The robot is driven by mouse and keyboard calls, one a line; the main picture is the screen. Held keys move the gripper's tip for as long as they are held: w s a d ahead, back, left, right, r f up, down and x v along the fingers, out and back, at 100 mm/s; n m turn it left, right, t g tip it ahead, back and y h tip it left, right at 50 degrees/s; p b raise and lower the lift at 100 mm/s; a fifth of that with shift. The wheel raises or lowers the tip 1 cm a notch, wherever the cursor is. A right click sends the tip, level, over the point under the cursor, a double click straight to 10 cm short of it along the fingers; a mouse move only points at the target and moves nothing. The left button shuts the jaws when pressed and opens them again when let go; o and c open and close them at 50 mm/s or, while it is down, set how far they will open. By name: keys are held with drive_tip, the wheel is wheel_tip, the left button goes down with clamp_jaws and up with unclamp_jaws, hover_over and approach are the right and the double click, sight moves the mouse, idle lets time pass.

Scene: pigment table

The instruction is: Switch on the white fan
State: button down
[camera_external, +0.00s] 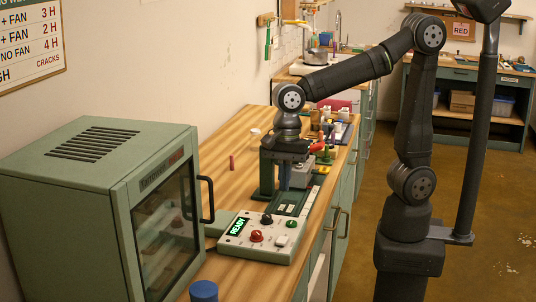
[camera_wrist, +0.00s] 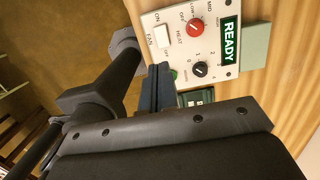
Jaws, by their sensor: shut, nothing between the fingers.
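The white fan switch (camera_wrist: 162,37) is a small rocker on the pale control panel (camera_wrist: 225,58), between the words ON and OFF. I cannot tell which way it is tilted. It also shows small in the external view (camera_external: 281,241), at the panel's front edge. My gripper (camera_wrist: 158,72) is shut and empty. In the wrist view its dark fingertips lie just below the switch and beside the green button (camera_wrist: 174,74), and appear apart from the panel. In the external view my gripper hangs over the bench behind the panel; its fingertips are hard to make out.
The panel also has a red HEAT knob (camera_wrist: 195,28), a black knob (camera_wrist: 200,69) and a lit READY display (camera_wrist: 230,40). A green oven (camera_external: 95,190) stands left of the panel. A green press (camera_external: 267,172) stands behind it. A blue lid (camera_external: 204,290) is in front.

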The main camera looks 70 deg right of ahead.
sight(281, 241)
drive_tip(key=f, duration=0.4)
drive_tip(key=a+f, duration=0.1)
drive_tip(key=f, duration=0.4)
drive_tip(key=a+f, duration=0.1)
drive_tip(key=f, duration=0.4)
